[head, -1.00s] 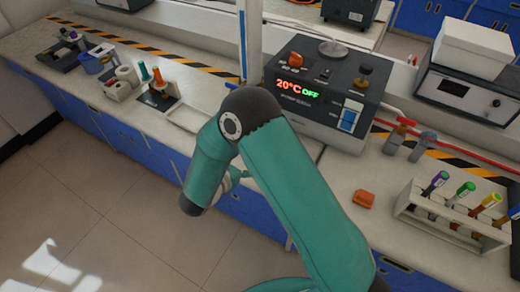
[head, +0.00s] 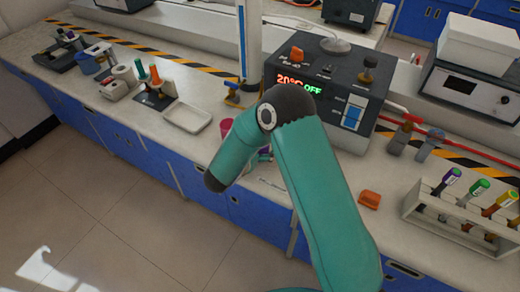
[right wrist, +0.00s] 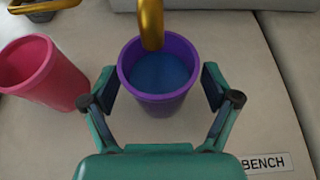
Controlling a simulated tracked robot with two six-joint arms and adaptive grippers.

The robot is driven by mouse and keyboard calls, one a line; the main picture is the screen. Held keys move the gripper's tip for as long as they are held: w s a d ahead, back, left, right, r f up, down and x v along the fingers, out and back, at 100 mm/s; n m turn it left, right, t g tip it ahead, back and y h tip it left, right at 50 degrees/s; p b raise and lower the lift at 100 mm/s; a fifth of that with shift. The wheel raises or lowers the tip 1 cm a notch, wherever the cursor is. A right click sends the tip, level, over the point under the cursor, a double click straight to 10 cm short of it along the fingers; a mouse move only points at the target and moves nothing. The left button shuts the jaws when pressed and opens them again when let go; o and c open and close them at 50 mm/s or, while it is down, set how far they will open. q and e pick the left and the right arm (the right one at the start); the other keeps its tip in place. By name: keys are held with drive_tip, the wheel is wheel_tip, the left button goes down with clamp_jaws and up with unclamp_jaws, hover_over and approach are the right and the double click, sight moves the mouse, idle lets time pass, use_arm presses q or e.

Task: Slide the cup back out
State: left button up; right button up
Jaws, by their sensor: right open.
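In the right wrist view a purple cup (right wrist: 158,100) stands upright on the bench (right wrist: 230,135), blue inside, perhaps liquid. A brass spout (right wrist: 151,25) hangs over its far rim and hides part of it. My right gripper (right wrist: 158,84) is open, with one finger on each side of the cup; I cannot tell whether they touch it. In the head view my right arm hides most of the gripper and the cup. My left gripper is not in view.
A pink cup (right wrist: 42,72) stands just left of the purple cup and shows in the head view (head: 226,126). A white tray (head: 188,118) lies farther left. The heater box (head: 325,88) stands behind my arm, with an orange block (head: 369,199) and tube rack (head: 462,215) to the right.

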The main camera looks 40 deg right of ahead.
drive_tip(key=c, duration=0.8)
drive_tip(key=shift+c, duration=0.2)
drive_tip(key=shift+s+d+b, duration=0.65)
drive_tip(key=shift+s+d, duration=0.05)
drive_tip(key=shift+s, duration=1.1)
drive_tip(key=shift+s+d+b, duration=0.6)
drive_tip(key=shift+s+d, duration=0.1)
drive_tip(key=shift+s, duration=1.15)
drive_tip(key=shift+s+d+b, duration=0.65)
drive_tip(key=shift+s+d, duration=0.05)
drive_tip(key=shift+s, duration=1.1)
drive_tip(key=o, duration=0.8)
drive_tip(key=shift+o, duration=0.2)
